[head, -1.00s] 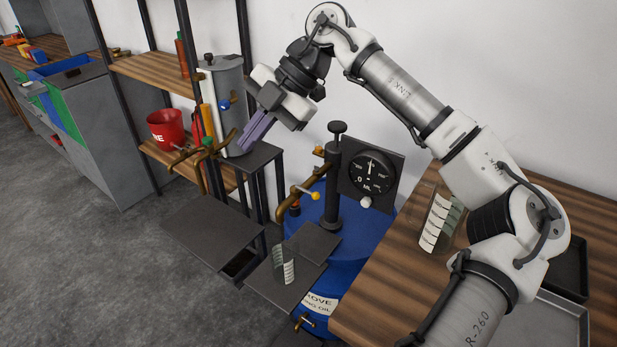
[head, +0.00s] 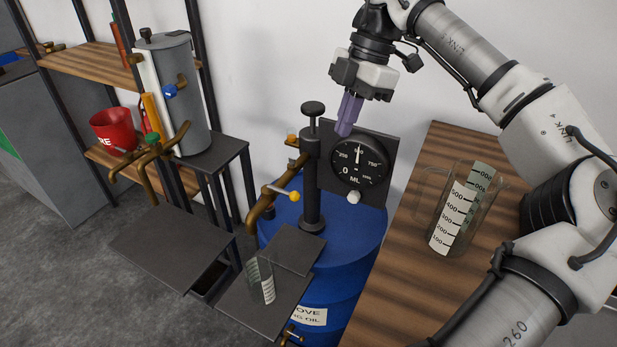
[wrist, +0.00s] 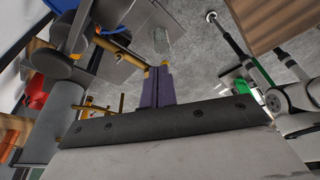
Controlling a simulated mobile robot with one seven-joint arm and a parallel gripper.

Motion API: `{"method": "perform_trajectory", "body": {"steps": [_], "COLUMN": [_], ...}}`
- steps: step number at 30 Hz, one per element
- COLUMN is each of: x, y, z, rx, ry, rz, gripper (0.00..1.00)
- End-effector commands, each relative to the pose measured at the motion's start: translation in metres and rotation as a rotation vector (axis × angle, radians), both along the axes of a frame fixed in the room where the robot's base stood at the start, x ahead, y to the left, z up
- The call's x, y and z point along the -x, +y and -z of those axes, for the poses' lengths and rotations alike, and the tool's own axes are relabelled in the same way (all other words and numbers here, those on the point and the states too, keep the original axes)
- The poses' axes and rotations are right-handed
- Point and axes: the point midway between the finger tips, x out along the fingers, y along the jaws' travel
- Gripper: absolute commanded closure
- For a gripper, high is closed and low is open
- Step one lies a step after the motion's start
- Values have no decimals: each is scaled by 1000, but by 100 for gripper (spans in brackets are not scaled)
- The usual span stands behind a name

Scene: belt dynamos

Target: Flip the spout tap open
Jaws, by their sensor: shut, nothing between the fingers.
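The brass spout (head: 262,205) curves down from the black pump column (head: 311,175) on the blue drum (head: 345,240). Its tap lever (head: 280,192) sticks out to the right and ends in a yellow ball (head: 294,196). My gripper (head: 343,132) is shut and empty, its purple fingers pointing down. In the head view it appears above and right of the lever, in front of the gauge's upper left, apart from the lever. The fingers also show in the wrist view (wrist: 157,86). A clear beaker (head: 261,281) stands below the spout on a dark plate.
The dial gauge (head: 359,160) and pump column stand close to my fingers. A larger measuring jug (head: 461,215) is on the wooden bench (head: 410,270) at right. A grey cylinder (head: 178,95) with brass taps and a red bucket (head: 114,131) are at left.

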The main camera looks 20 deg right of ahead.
Motion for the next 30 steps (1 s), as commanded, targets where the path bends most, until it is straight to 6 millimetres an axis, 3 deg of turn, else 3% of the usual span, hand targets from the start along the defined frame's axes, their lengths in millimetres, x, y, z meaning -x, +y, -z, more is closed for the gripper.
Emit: {"method": "perform_trajectory", "body": {"steps": [8,20,24,30], "x": [1,6,10,12], "y": [6,31,53,67], "z": [20,99,99,103], "rx": [-2,-5,-1,-1], "ry": [2,2,-1,-2], "rz": [-2,-4,-6,-3], "gripper": [100,100,100,100]}}
